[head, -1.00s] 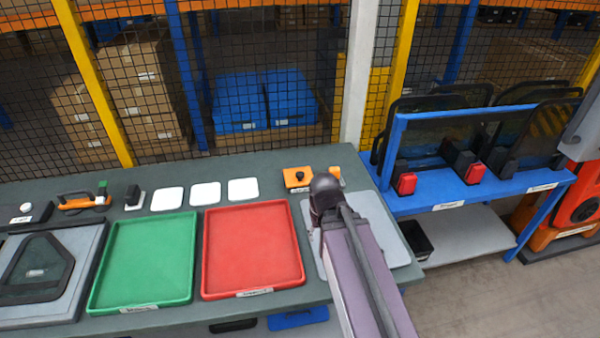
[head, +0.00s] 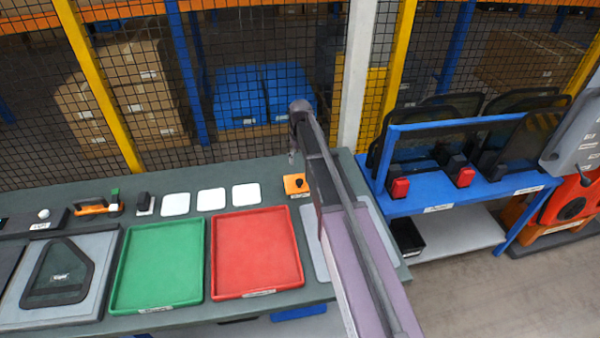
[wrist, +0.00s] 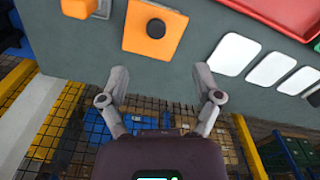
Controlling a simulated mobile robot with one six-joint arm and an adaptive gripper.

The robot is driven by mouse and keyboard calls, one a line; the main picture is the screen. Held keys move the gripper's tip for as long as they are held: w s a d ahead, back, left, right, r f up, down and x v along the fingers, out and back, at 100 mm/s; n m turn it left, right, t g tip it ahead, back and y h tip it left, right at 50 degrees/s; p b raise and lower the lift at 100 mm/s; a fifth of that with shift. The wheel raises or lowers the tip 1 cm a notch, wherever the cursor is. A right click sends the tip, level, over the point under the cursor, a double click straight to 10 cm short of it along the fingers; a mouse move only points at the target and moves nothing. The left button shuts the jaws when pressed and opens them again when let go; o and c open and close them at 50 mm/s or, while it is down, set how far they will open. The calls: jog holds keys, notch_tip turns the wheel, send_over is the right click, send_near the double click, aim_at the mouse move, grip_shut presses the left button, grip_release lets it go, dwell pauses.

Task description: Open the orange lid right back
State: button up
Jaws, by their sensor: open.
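The orange lid (head: 295,186) is a flat orange plate with a black knob, lying at the back right of the bench, partly hidden by my arm in the head view. In the wrist view the orange lid (wrist: 140,42) shows whole at the top middle, lying flat with its dark round knob facing up. My gripper (wrist: 160,76) is open and empty, its two fingers spread apart. The fingertips point toward the lid's near edge and look apart from it. In the head view my gripper is small and mostly hidden behind my arm.
Another orange piece (wrist: 78,8) is beside the lid. A red tray (head: 257,250), a green tray (head: 158,265) and white pads (head: 211,199) are on the bench. A mesh fence (head: 250,60) stands behind. A blue rack (head: 440,195) stands at the right.

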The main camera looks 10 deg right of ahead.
aim_at(299, 181)
jog(key=shift+w+r, duration=0.25)
jog(key=shift+w, duration=0.25)
jog(key=shift+w+r, duration=0.2)
jog(key=shift+w, duration=0.3)
jog(key=shift+f, duration=0.15)
notch_tip(299, 181, down, 14)
jog(key=b, duration=1.3)
jog(key=shift+r, duration=0.25)
grip_shut()
